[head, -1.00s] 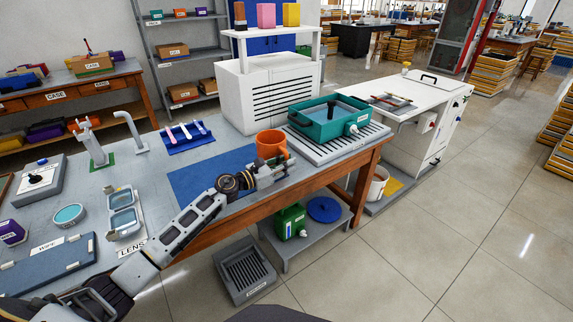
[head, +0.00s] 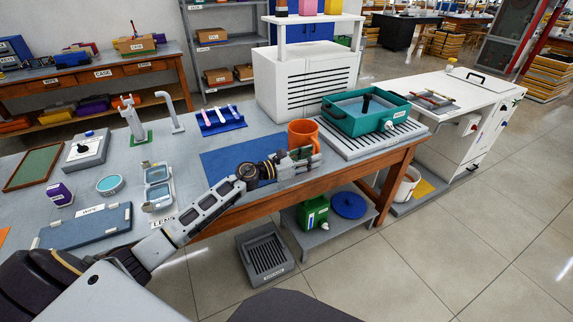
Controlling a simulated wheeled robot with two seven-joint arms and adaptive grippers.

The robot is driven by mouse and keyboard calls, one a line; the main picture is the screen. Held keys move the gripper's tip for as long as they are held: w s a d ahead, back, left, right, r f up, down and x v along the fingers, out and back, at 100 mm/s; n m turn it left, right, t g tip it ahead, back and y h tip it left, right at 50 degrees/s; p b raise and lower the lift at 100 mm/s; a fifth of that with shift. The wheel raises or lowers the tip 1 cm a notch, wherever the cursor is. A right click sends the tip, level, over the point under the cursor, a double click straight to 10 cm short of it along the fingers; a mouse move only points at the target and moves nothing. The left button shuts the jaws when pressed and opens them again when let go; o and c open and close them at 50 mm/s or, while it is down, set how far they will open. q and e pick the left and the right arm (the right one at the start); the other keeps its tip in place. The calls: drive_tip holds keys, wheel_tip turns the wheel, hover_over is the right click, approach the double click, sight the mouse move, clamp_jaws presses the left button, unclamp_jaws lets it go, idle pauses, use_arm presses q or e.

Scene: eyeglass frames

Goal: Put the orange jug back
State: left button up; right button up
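The orange jug (head: 303,132) stands upright at the right part of the grey worktable, between the blue mat and the teal basin. My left gripper (head: 305,160) is at the jug's near side, low by its base, and overlaps it in the picture. Its fingers point right. I cannot tell whether they touch the jug or are closed on a part of it. The blue mat (head: 222,163) lies flat just left of the jug, partly behind my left arm. My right gripper is not in view.
The teal basin (head: 341,125) sits on a ribbed grey tray (head: 338,145) right of the jug. A white vented cabinet (head: 275,85) stands behind. A blue rack (head: 221,122), lens trays (head: 158,185) and bottles are to the left. A green canister (head: 313,212) is on the shelf below.

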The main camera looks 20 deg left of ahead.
use_arm(q)
drive_tip(key=shift+v, duration=4.6)
